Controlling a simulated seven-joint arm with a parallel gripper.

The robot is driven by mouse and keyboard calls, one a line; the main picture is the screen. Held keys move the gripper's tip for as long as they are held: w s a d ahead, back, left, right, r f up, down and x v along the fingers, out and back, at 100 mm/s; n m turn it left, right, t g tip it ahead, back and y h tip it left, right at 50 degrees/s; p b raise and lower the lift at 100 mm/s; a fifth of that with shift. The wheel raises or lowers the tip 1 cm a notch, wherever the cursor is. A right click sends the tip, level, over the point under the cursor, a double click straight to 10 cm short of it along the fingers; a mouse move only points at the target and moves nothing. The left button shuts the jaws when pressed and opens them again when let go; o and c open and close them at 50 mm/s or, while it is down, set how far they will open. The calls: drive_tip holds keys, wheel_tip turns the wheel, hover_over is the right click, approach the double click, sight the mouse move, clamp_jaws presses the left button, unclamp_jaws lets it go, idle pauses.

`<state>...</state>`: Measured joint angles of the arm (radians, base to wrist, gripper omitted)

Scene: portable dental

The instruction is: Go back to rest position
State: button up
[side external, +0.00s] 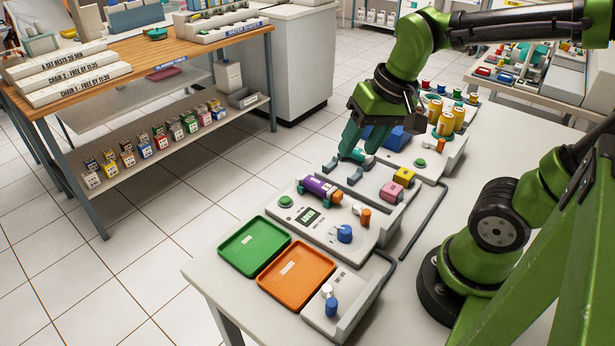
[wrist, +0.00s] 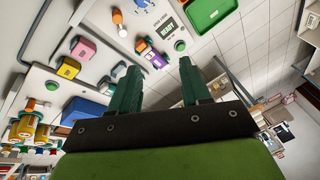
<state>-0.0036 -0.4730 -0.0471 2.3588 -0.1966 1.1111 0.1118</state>
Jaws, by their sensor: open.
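My gripper (side external: 352,150) hangs above the white dental units on the table (side external: 225,288) in the side view. Its two teal fingers are apart, with nothing between them, and they also show in the wrist view (wrist: 158,88). A purple and orange cylinder (side external: 320,189) lies on the nearer unit (side external: 300,218), left of and below the fingertips.
A green tray (side external: 254,246) and an orange tray (side external: 297,274) lie at the table's front left. A small panel with a blue knob (side external: 331,307) stands beside them. Yellow bottles (side external: 446,122) stand at the back. A wooden bench (side external: 150,56) is across the tiled floor.

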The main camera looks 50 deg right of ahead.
drive_tip(key=a+r+n+t, duration=0.1)
drive_tip(key=s+a+r+t, duration=0.1)
drive_tip(key=r+t, duration=0.1)
drive_tip(key=shift+s+a+n+t+y, duration=0.1)
drive_tip(key=shift+a+n+t+y, duration=0.2)
drive_tip(key=shift+n+y, duration=0.1)
idle(0.5)
